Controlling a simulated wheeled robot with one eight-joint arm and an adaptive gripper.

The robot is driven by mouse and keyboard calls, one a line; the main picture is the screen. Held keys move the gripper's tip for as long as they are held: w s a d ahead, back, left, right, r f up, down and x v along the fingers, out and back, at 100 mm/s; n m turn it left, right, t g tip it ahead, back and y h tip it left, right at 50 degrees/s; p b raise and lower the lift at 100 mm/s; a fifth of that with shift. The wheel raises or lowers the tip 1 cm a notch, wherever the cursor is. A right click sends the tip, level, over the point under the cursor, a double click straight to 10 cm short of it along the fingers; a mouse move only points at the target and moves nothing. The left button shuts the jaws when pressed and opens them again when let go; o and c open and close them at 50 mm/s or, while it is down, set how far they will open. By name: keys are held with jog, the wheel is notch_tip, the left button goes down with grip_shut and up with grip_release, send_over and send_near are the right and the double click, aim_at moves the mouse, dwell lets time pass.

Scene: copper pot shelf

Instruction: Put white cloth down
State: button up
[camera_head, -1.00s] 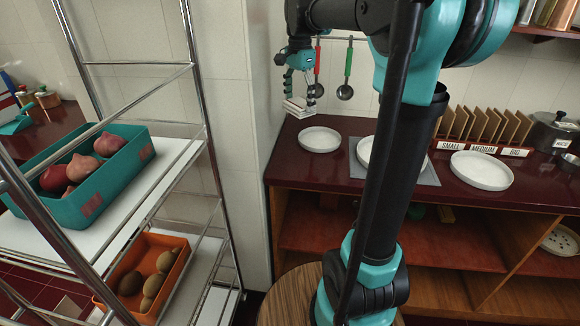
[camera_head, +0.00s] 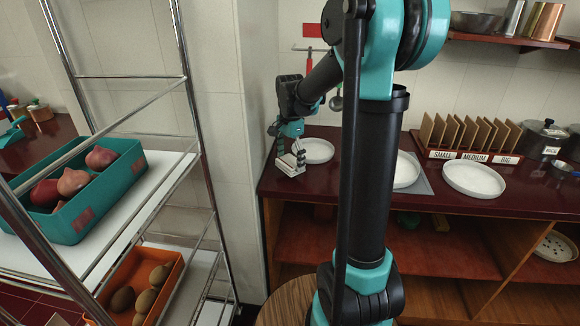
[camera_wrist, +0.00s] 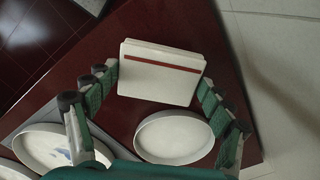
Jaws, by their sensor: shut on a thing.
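The white cloth (camera_head: 290,168) is a flat folded block over the left end of the dark red counter. In the wrist view the cloth (camera_wrist: 158,86) shows a red stripe along its upper part. My gripper (camera_head: 291,160) is shut on it, with fingers on both sides. The cloth is low, close to the counter top; I cannot tell whether it touches. The nearest round white plate (camera_head: 317,150) lies just right of it in the head view.
More white plates (camera_head: 474,179) stand along the counter (camera_head: 330,185). A rack of wooden boards (camera_head: 468,138) and pots (camera_head: 543,138) are at the right. A metal shelf with a teal crate (camera_head: 110,190) and orange crate (camera_head: 172,275) stands left. The counter's left edge is near my gripper.

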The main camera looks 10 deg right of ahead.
aim_at(290, 161)
jog(key=shift+f, duration=1.45)
jog(key=shift+f, duration=0.1)
jog(key=o, duration=1.2)
jog(key=shift+c, duration=0.2)
notch_tip(290, 161, up, 12)
jog(key=shift+f, duration=0.2)
jog(key=shift+r, duration=0.15)
jog(key=s+f+n, duration=0.2)
jog(key=s, duration=0.1)
jog(key=s+d+f+n+t, duration=0.1)
jog(key=s+f+n, duration=0.1)
jog(key=s+f, duration=0.1)
jog(key=s+d+f+n+t, duration=0.1)
jog(key=s+f, duration=0.2)
jog(key=s, duration=0.1)
jog(key=shift+d+f+n, duration=0.25)
jog(key=shift+n, duration=0.15)
jog(key=s+d+f+n+t, duration=0.1)
jog(key=s+f+n+t, duration=0.1)
jog(key=s+f+n, duration=0.4)
jog(key=s+f, duration=0.3)
jog(key=s, duration=0.3)
jog(key=shift+d+f+n, duration=0.3)
jog(key=shift+n, duration=0.1)
